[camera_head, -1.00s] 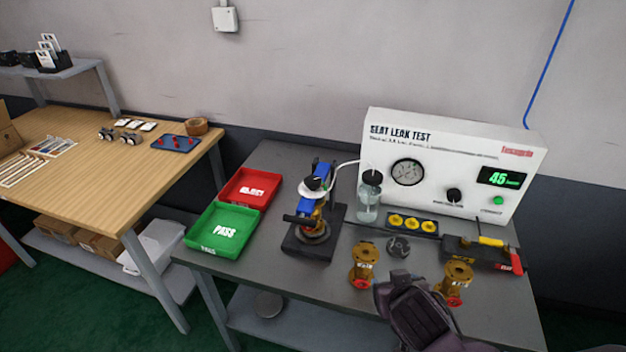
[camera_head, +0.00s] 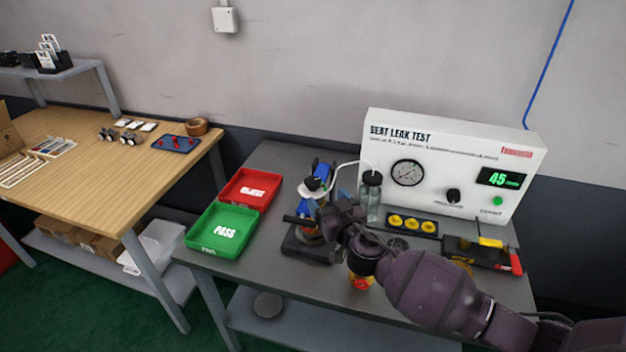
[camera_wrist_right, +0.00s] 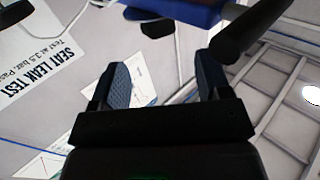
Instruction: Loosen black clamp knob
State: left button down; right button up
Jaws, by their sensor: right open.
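A clamp fixture with a blue frame (camera_head: 322,169) stands on a black base (camera_head: 300,247) on the grey bench. A dark knob with a white disc (camera_head: 314,184) sits at its top, and a black bar handle (camera_head: 296,220) sticks out to its left. I cannot tell which of these is the clamp knob. My right gripper (camera_head: 337,213) is at the fixture's right side and hides part of it. In the right wrist view its fingers (camera_wrist_right: 163,80) are apart with nothing between them. The blue frame (camera_wrist_right: 190,12) and a black cylinder (camera_wrist_right: 262,38) lie just beyond them. My left gripper is out of view.
A seat leak test box (camera_head: 440,165) stands behind, with a glass bottle (camera_head: 370,200) close to my right gripper. Green (camera_head: 213,247) and red (camera_head: 270,190) trays lie left of the fixture. My right arm covers brass valve bodies at the front.

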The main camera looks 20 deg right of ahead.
aim_at(317, 186)
jog(key=w, duration=0.5)
jog(key=w+a, duration=0.1)
jog(key=w, duration=0.2)
jog(key=shift+w+p, duration=0.35)
jog(key=c, duration=0.9)
jog(key=shift+c, duration=0.2)
jog(key=shift+f+y+b, duration=0.1)
jog(key=shift+y+b, duration=0.2)
